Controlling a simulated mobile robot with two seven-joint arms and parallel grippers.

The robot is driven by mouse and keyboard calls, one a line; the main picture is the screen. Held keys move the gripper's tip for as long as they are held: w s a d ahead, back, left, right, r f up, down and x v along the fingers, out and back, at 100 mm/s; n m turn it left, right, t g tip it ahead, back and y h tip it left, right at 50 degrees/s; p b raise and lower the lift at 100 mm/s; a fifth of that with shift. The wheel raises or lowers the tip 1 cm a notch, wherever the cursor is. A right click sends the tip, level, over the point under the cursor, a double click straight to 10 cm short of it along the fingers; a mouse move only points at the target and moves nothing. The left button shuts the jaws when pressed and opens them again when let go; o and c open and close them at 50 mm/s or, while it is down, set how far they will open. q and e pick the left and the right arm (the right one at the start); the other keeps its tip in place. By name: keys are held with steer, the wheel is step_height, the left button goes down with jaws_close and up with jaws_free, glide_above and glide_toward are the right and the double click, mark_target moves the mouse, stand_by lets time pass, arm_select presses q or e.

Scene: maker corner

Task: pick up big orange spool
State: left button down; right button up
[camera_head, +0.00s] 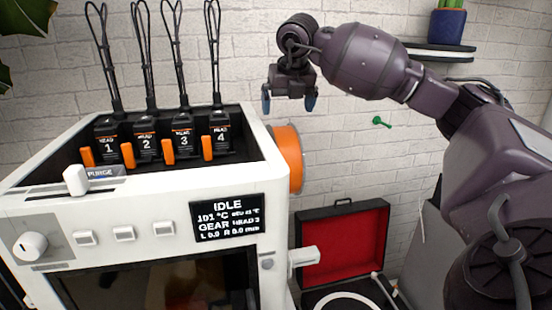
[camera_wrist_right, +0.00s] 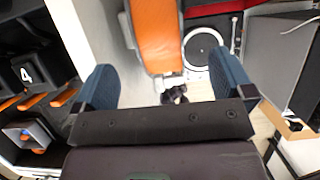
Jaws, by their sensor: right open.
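The big orange spool (camera_head: 289,158) is mounted on the right side of the white printer in the head view, partly hidden by the printer's edge. In the right wrist view the spool (camera_wrist_right: 158,36) shows at the top middle, beyond the fingertips. My right gripper (camera_head: 289,101) is open and empty, above the spool and apart from it, pointing down. Its two blue fingers (camera_wrist_right: 172,88) stand wide apart in the wrist view. My left gripper is not in view.
The white printer (camera_head: 150,193) fills the left, with several numbered heads (camera_head: 183,143) and cables on top. A red-lined case (camera_head: 343,245) with a turntable (camera_wrist_right: 205,55) stands low on the right. A shelf (camera_head: 440,53) with a blue pot (camera_head: 447,24) is on the brick wall.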

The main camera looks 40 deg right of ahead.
mark_target(283, 127)
steer(key=x, duration=0.3)
steer(key=shift+f, duration=0.3)
steer(key=shift+p+x, duration=0.3)
steer(key=shift+x, duration=2.85)
steer(key=shift+w+a+r, duration=0.1)
steer(key=shift+a, duration=0.05)
steer(key=c, duration=1.1)
steer(key=shift+r, duration=0.15)
steer(key=shift+c, duration=0.3)
